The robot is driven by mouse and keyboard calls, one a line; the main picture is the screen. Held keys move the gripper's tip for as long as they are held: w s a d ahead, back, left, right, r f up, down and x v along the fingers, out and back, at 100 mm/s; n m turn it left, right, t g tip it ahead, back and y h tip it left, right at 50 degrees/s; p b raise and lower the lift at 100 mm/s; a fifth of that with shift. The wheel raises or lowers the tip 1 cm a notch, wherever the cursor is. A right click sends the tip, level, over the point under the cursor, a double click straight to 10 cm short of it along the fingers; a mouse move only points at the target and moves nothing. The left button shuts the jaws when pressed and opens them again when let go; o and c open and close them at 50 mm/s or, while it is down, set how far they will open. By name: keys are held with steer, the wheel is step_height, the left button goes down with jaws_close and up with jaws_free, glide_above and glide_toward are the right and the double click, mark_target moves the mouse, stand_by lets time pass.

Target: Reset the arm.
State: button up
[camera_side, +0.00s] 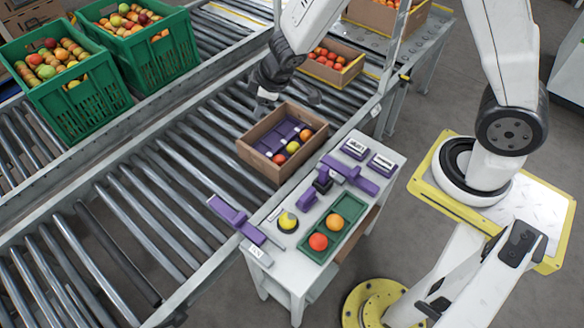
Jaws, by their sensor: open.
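My gripper (264,104) hangs at the end of the white arm, over the roller conveyor just behind and left of a cardboard box. It is open, and I see nothing held in it. The fingertips are small and dark here, and I cannot tell their exact gap. The gripper appears apart from the tomatoes.
Green crates (70,100) stand at the upper left. Another tomato box (333,74) is behind. Front-left rollers are clear.

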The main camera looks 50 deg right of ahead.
steer(key=s+d+r+m+g, duration=0.1)
steer(key=s+d+r+m, duration=0.2)
steer(key=s, duration=0.5)
steer(key=s+d+r+m+g, duration=0.1)
steer(key=s+d+r+m, duration=0.1)
steer(key=s, duration=0.5)
steer(key=shift+s+d+r+m+g, duration=0.35)
steer(key=shift+d+r+m, duration=0.1)
steer(key=shift+m, duration=0.65)
